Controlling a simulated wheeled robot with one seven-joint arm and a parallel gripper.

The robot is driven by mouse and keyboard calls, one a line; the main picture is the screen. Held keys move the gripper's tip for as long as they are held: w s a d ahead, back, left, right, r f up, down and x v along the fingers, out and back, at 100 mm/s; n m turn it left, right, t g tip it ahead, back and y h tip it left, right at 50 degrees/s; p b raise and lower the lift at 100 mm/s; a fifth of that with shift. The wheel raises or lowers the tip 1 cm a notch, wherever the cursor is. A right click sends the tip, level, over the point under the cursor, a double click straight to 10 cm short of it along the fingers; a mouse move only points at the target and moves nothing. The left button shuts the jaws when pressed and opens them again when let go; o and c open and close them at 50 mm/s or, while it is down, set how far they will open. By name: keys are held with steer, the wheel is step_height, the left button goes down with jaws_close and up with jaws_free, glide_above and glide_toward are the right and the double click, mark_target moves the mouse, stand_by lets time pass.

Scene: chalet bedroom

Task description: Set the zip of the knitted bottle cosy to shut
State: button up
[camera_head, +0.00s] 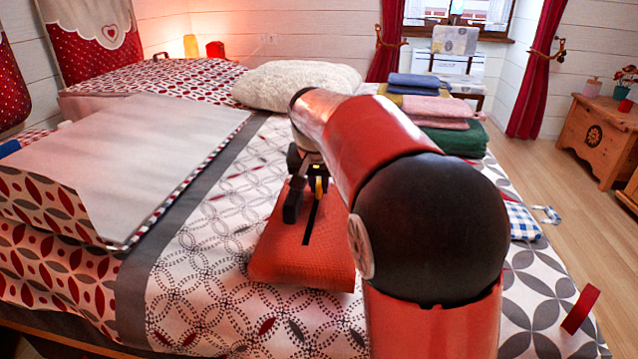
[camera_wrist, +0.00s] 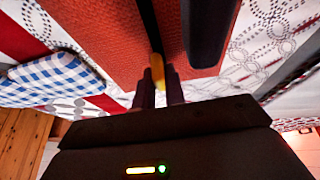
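The knitted bottle cosy (camera_head: 272,251) is a flat orange-red piece lying on the bed. It also fills the upper part of the wrist view (camera_wrist: 95,35). A dark zip line (camera_head: 308,229) runs along its middle, also seen in the wrist view (camera_wrist: 149,24). I cannot tell whether the line is an open gap. A yellow zip pull (camera_wrist: 157,70) stands at the far end of the dark line in the head view. My gripper (camera_head: 318,183) is over that end, its two narrow fingers close together with the pull between them; they appear shut on it. My arm hides the cosy's right side.
A blue-and-white checked cloth (camera_head: 522,221) lies right of my arm. Folded towels (camera_head: 448,138) are stacked behind, beside a white fluffy pillow (camera_head: 290,84). A large pale panel (camera_head: 150,150) lies at left. The patterned bedcover (camera_head: 200,270) is bare left of the cosy.

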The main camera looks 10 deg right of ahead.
mark_target(310, 236)
jaws_close()
steer(key=s+a+b, duration=0.1)
steer(key=s, duration=0.3)
steer(key=s+a+b, duration=0.2)
steer(key=s, duration=0.3)
steer(key=s+a+b, duration=0.1)
steer(key=s+a, duration=0.1)
steer(key=s, duration=0.2)
steer(key=shift+s+a, duration=0.15)
steer(key=shift+o, duration=1.3)
jaws_free()
steer(key=p+v, duration=0.1)
steer(key=v, duration=0.7)
